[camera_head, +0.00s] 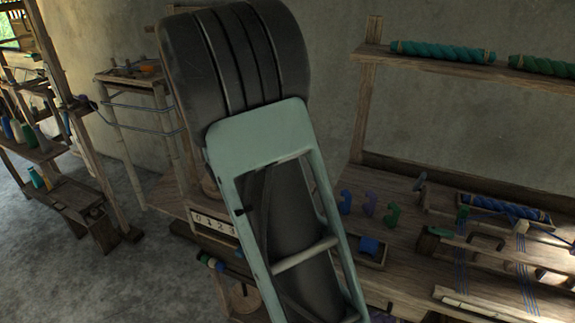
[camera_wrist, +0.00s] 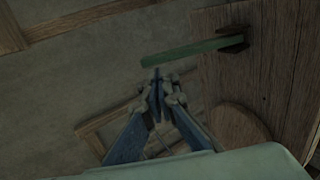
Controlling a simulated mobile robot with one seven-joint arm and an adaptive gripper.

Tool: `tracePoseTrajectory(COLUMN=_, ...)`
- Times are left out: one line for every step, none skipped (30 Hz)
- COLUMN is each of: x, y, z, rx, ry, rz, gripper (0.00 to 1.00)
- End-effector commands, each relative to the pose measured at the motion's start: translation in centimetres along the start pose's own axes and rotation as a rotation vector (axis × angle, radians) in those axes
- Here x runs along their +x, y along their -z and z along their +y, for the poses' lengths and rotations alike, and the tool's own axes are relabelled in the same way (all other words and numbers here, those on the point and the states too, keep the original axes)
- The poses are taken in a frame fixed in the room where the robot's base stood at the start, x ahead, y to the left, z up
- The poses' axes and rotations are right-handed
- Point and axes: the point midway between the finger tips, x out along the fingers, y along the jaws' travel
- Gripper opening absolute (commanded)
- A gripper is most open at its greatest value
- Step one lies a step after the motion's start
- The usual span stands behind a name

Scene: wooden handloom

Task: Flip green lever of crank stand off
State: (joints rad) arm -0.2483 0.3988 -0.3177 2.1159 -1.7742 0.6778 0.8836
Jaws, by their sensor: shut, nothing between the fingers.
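The green lever (camera_wrist: 190,52) shows in the wrist view as a flat green bar. Its right end meets a dark bracket on a wooden panel (camera_wrist: 262,75), which looks like part of the crank stand, and its free end points left. My gripper (camera_wrist: 158,82) is shut and empty, with its fingertips just below the lever's left part. I cannot tell whether they touch it. In the head view my own arm covers the middle, and neither my gripper nor the lever can be made out there.
A wooden workbench (camera_head: 405,250) at the right holds small coloured hooks (camera_head: 345,202) and a tray of blue yarn (camera_head: 505,207). A shelf (camera_head: 470,67) with teal rolls is on the wall. A wooden stand with a number plate (camera_head: 213,222) is partly behind my arm.

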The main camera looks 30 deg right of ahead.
Motion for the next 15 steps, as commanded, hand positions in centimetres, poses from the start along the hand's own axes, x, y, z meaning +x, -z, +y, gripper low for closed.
tracePoseTrajectory(x=-1.1, y=0.1, z=-0.2, rx=0.001, ry=0.0, rz=0.005, gripper=0.0)
tracePoseTrajectory(x=-1.7, y=0.1, z=-0.1, rx=0.002, ry=-0.001, rz=0.004, gripper=0.0)
tracePoseTrajectory(x=-2.5, y=0.1, z=-0.2, rx=0.002, ry=-0.001, rz=0.004, gripper=0.0)
tracePoseTrajectory(x=-3.0, y=0.0, z=-0.3, rx=0.002, ry=0.001, rz=0.003, gripper=0.0)
tracePoseTrajectory(x=-3.6, y=0.1, z=-0.3, rx=0.002, ry=-0.001, rz=0.004, gripper=0.0)
tracePoseTrajectory(x=-4.3, y=0.1, z=-0.3, rx=0.002, ry=0.0, rz=0.004, gripper=0.0)
tracePoseTrajectory(x=-4.8, y=0.0, z=-0.3, rx=0.001, ry=0.0, rz=0.003, gripper=0.0)
tracePoseTrajectory(x=-5.3, y=0.0, z=-0.3, rx=0.001, ry=0.0, rz=0.002, gripper=0.0)
tracePoseTrajectory(x=-5.8, y=0.0, z=-0.4, rx=0.001, ry=0.0, rz=0.002, gripper=0.0)
tracePoseTrajectory(x=-6.2, y=0.1, z=-0.4, rx=0.0, ry=0.0, rz=0.003, gripper=0.0)
tracePoseTrajectory(x=-6.6, y=0.1, z=-0.4, rx=0.001, ry=-0.001, rz=0.002, gripper=0.0)
tracePoseTrajectory(x=-7.0, y=0.0, z=-0.4, rx=0.002, ry=0.0, rz=0.001, gripper=0.0)
tracePoseTrajectory(x=-7.2, y=0.0, z=-0.4, rx=0.001, ry=0.0, rz=0.001, gripper=0.0)
tracePoseTrajectory(x=-7.4, y=0.0, z=-0.4, rx=0.0, ry=0.0, rz=0.0, gripper=0.0)
tracePoseTrajectory(x=-7.6, y=-0.1, z=-0.5, rx=-0.001, ry=0.0, rz=-0.001, gripper=0.0)
